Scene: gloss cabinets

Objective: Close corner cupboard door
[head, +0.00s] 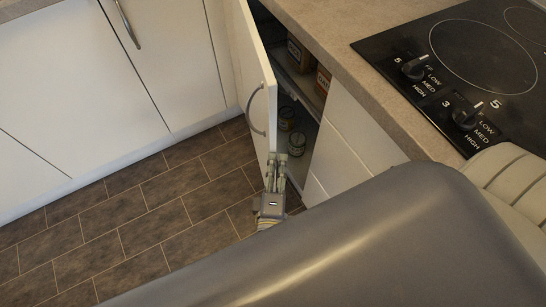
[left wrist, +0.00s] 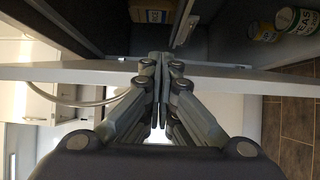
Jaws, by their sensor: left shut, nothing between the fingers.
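The corner cupboard door (head: 246,75) is a cream panel with a curved metal handle (head: 257,112). It stands ajar, with the cupboard interior (head: 300,92) showing to its right. My left gripper (head: 276,162) is at the lower free edge of the door, its fingers shut and empty. In the left wrist view my gripper (left wrist: 161,62) has its fingertips at the door's edge (left wrist: 85,71); I cannot tell whether they touch it. The handle (left wrist: 90,98) shows to the left of the fingers there. My right gripper is not in view.
Cans (head: 296,143) and boxed goods (head: 297,54) stand inside the cupboard. A countertop with a black hob (head: 480,65) is at right. White cabinets (head: 70,75) line the left. Tiled floor (head: 150,220) is clear in front of them.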

